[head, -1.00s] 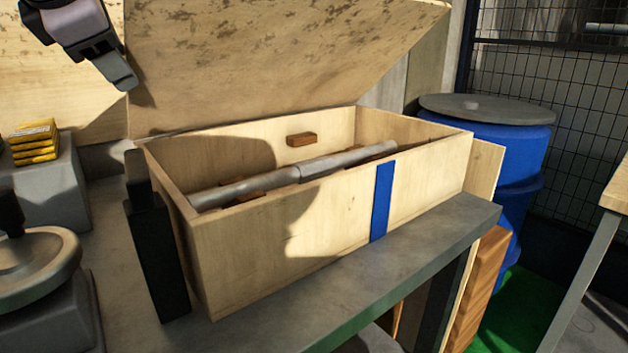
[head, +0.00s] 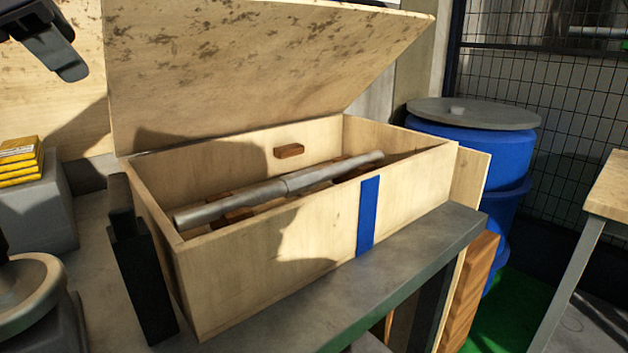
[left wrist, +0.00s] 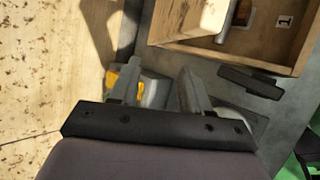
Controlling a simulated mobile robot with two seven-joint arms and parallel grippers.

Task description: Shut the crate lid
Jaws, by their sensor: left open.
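The wooden crate (head: 310,250) stands on the grey bench, with a blue strip (head: 368,215) on its front. Its lid (head: 250,75) is open, raised from the back edge and tilted up and back. A grey stepped shaft (head: 280,187) lies inside on wooden blocks. My left gripper (head: 62,50) is at the upper left, left of the lid and apart from it, partly cut off by the frame. In the left wrist view its two fingers (left wrist: 152,90) are spread with nothing held, and the crate (left wrist: 270,60) is at the upper right. My right gripper is not in view.
A black upright piece (head: 140,265) stands at the crate's left end. Yellow packs (head: 20,160) lie on a grey block, with a handwheel (head: 30,295) in front. A blue drum (head: 475,155) stands behind right. The bench strip (head: 400,262) before the crate is clear.

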